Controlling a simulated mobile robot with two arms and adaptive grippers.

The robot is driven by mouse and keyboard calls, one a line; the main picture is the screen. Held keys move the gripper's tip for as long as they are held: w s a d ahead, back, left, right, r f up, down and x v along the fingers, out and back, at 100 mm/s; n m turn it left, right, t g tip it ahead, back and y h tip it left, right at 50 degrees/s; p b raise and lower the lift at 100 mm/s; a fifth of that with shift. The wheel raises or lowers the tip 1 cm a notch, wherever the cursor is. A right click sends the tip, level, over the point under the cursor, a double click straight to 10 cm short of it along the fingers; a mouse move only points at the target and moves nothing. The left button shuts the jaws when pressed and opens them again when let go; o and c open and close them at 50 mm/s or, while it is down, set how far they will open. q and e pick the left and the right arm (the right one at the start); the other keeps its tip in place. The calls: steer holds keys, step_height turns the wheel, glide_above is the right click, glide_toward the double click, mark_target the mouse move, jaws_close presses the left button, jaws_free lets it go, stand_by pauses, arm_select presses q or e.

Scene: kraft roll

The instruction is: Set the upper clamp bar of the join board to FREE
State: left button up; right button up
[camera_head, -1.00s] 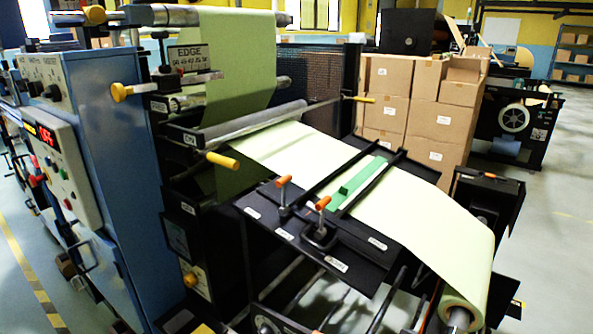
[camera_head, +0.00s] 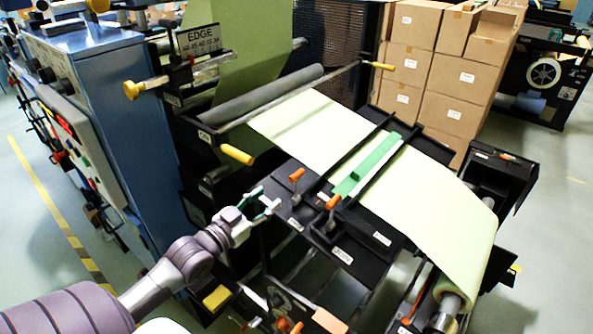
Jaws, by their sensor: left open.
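The black join board (camera_head: 287,171) lies under the pale green web (camera_head: 318,127). Two dark clamp bars cross the web, with a green strip (camera_head: 365,170) between them. The upper clamp bar (camera_head: 350,153) is the one nearer the grey roller. An orange-topped lever (camera_head: 296,175) stands upright at its near end. A second orange-topped lever (camera_head: 333,203) stands at the lower bar's near end. The small labels are unreadable. My left gripper (camera_head: 270,199) is open and empty, just left of the board's near edge, apart from the levers. My right gripper is not in view.
A yellow handle (camera_head: 237,155) sticks out above and left of my gripper. The blue machine cabinet (camera_head: 115,100) stands at the left. The grey roller (camera_head: 262,95) lies above the board. Cardboard boxes (camera_head: 445,85) are stacked behind.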

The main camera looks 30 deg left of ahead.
mark_target(293, 175)
arm_select(q)
steer(key=w+p, duration=0.1)
steer(key=w, duration=0.2)
steer(key=w+p, duration=0.1)
steer(key=w, duration=0.3)
steer(key=w+p, duration=0.1)
steer(key=w, duration=0.3)
steer(key=shift+d+r, duration=0.1)
steer(key=shift+d, duration=0.3)
steer(key=shift+w+d, duration=0.1)
steer(key=shift+w, duration=0.55)
jaws_close()
